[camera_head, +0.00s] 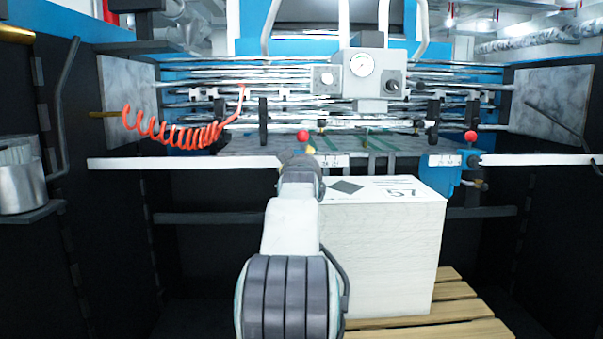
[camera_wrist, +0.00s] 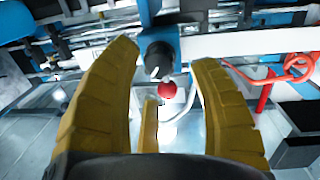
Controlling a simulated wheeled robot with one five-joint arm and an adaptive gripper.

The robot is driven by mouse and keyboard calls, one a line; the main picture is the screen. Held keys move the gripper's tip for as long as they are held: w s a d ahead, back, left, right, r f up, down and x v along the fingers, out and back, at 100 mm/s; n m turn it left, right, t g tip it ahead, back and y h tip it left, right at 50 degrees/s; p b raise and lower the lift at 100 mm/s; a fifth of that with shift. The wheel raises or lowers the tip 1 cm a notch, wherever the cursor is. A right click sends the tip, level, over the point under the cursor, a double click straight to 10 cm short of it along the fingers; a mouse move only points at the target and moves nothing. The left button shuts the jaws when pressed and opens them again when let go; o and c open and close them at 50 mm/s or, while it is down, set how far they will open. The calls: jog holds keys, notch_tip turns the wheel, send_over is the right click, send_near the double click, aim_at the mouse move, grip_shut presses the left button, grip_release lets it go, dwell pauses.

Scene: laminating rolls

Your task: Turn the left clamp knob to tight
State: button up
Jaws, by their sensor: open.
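The left clamp knob (camera_wrist: 158,55) shows in the wrist view as a dark knob on a blue clamp bracket (camera_wrist: 162,15). A red ball (camera_wrist: 168,90) shows just below it there. My gripper (camera_wrist: 166,58) is open, with its yellow fingers to the two sides of the knob and nothing held. I cannot tell whether the fingers touch the knob, nor how far it is turned. In the head view, the red ball (camera_head: 303,135) shows above the end of my arm. My arm hides the left knob and most of my gripper there.
A white stack (camera_head: 385,240) stands on a wooden pallet (camera_head: 460,305), right of my arm. A white rail (camera_head: 215,163) crosses in front of the rollers. The right clamp (camera_head: 440,172) is blue with a red ball. An orange coiled hose (camera_head: 185,135) hangs at left.

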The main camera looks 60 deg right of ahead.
jog(key=v, duration=0.9)
jog(key=shift+r, duration=0.1)
